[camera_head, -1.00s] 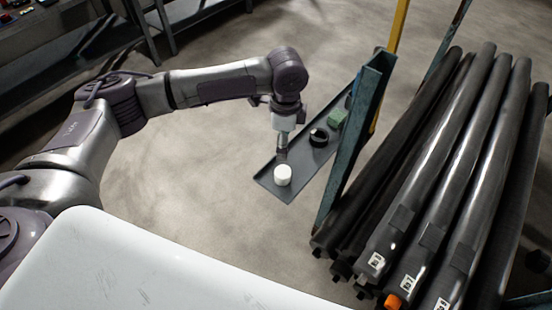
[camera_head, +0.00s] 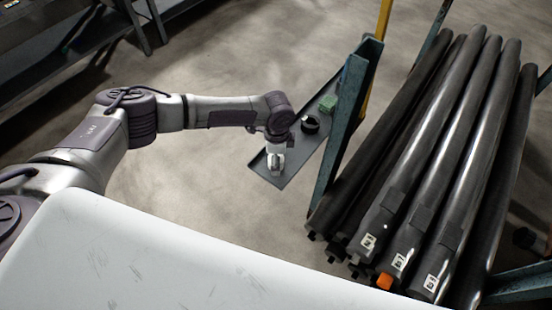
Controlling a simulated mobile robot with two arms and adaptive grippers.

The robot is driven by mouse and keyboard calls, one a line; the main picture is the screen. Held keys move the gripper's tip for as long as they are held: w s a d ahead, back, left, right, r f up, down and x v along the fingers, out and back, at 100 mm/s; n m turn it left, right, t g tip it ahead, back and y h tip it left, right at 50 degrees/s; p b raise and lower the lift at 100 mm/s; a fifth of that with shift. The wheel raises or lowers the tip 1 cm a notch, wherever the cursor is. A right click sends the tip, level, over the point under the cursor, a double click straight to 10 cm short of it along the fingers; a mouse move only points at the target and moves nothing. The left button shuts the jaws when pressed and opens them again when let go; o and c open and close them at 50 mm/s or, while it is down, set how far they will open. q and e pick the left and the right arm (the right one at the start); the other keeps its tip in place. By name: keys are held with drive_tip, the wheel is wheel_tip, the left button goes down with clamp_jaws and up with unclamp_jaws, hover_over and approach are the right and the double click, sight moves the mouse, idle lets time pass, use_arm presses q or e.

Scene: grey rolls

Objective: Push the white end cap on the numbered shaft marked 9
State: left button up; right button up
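The white end cap (camera_head: 274,168) is at the near end of a narrow grey tray (camera_head: 290,172), largely covered by my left gripper (camera_head: 275,166). The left gripper points down at the cap, with its fingers at or around it. I cannot tell whether they are closed on it. Long dark shafts lie side by side on a rack at the right. Three show white labels, on the left (camera_head: 368,241), middle (camera_head: 399,262) and right (camera_head: 431,282). The numbers are too small to read, so I cannot tell which is 9. My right gripper is not in view.
A black ring-shaped cap (camera_head: 310,124) and a green block (camera_head: 327,103) lie farther along the tray. An orange cap (camera_head: 384,282) sits at a shaft's near end. A blue-green rack post (camera_head: 345,125) stands between tray and shafts. Open floor lies left of the tray.

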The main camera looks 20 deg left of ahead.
use_arm(q)
drive_tip(key=c, duration=1)
